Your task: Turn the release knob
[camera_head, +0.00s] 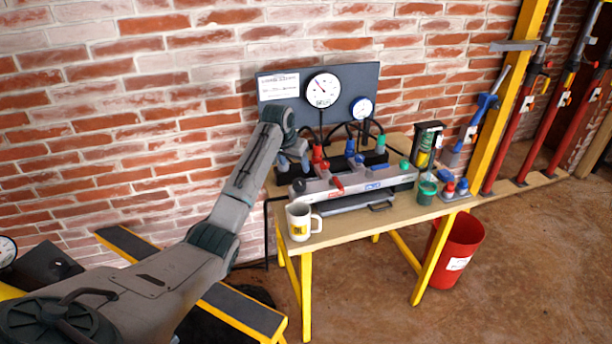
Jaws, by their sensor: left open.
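A grey pump unit (360,185) lies on the wooden bench, with a red lever (338,184) on its front. A black round knob (299,186) sits at its left end and a green knob (404,164) at its right end. I cannot tell which knob is the release knob. Behind it is a dark manifold with red (317,154), blue (350,147) and green (381,143) valve handles. My left gripper (292,163) is open and empty, pointing down above the unit's left end, close to the black knob. I cannot tell whether it touches anything. My right gripper is out of view.
A white mug (301,221) stands at the bench's (345,234) front left. A gauge panel (344,85) with two dials stands behind the unit. A red bin (458,250) stands on the floor beside the bench. A brick wall is behind.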

